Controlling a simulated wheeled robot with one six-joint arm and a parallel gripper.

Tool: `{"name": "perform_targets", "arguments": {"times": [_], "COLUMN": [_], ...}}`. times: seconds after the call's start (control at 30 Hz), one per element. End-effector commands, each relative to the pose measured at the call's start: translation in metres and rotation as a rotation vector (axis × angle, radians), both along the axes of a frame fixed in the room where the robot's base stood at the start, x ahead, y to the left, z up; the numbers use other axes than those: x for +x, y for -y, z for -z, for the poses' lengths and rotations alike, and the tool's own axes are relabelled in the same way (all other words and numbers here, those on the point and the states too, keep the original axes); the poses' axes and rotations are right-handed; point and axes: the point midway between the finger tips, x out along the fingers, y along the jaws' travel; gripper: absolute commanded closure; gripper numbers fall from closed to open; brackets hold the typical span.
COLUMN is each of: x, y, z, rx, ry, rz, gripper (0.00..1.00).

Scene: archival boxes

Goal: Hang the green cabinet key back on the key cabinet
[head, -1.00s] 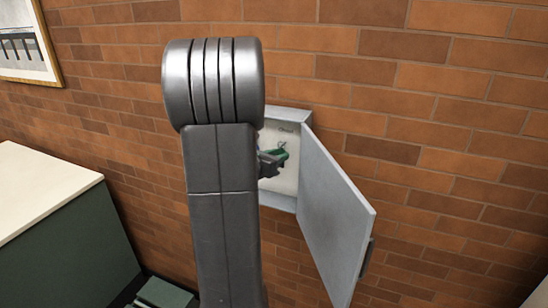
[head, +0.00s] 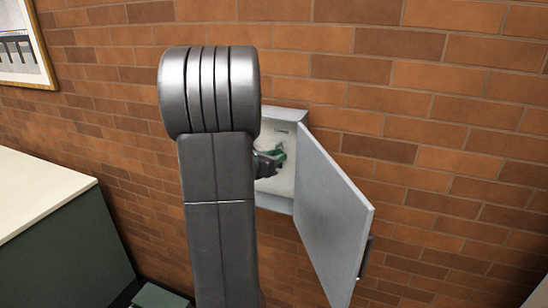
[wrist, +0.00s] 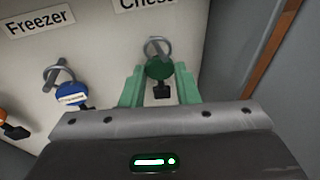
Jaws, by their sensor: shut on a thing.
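The key cabinet (head: 284,114) hangs on the brick wall with its grey door (head: 336,220) swung open to the right. My gripper (wrist: 160,76) is inside it, close to the back panel, with its green fingers shut on the round green tag of the green cabinet key (wrist: 159,69). The key's metal ring (wrist: 158,46) stands above the tag, at the hook below a partly cut-off label (wrist: 147,4). I cannot tell whether the ring is around the hook. In the head view my arm hides the cabinet's left part, and the gripper (head: 270,160) shows small.
A blue-tagged key (wrist: 71,95) hangs under the Freezer label (wrist: 40,20), left of my gripper. An orange-tagged key (wrist: 4,115) shows at the left edge. A cream-topped counter (head: 40,190) stands at the left, with a framed picture (head: 28,45) above.

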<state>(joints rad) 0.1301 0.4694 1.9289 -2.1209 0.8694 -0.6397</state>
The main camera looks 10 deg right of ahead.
Motion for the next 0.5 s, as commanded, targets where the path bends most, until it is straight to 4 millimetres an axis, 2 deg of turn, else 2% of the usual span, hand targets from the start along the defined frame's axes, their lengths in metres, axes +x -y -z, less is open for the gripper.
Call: {"name": "perform_targets", "arguments": {"times": [0.1,0.13,0.23,0.27,0.5], "x": [-0.0001,-0.0001,-0.0001,-0.0001,-0.0002], "y": [-0.0001,-0.0001,-0.0001,-0.0001,-0.0002], "z": [0.0,0.0,0.0,0.0,0.0002], "rx": [0.0,0.0,0.0,0.0,0.0], "ry": [0.0,0.0,0.0,0.0,0.0], "rz": [0.0,0.0,0.0,0.0,0.0], "gripper": [0.91,0.7,0.51,0.47,0.47]}}
